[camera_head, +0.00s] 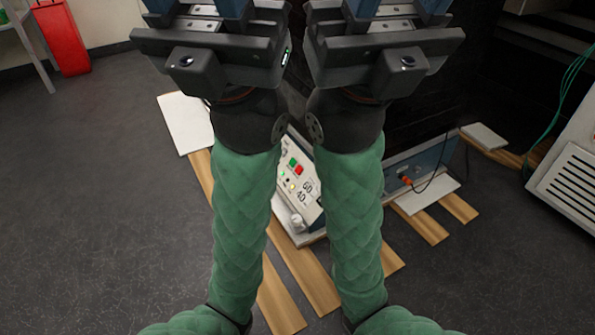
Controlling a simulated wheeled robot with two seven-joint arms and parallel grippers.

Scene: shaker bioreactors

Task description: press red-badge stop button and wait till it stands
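A tilted pale control panel (305,196) shows between my two forearms, low in the middle of the camera_head view. It carries a red square button (298,170), a green button (291,162) beside it, small lights, a label and a pale knob (297,220). I cannot make out a separate red badge. My forearms hide both sides of the panel. My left gripper (197,12) and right gripper (397,12) are at the top edge, apart from the panel. Their blue fingers stand apart with nothing seen between them; the fingertips are cut off.
A dark machine body (415,108) stands behind my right forearm, with a blue-grey side panel (432,158) and an orange plug (407,181) on a cable. Wooden slats (310,280) lie beneath. A white vented unit (572,175) stands at right. Floor (90,200) at left is clear.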

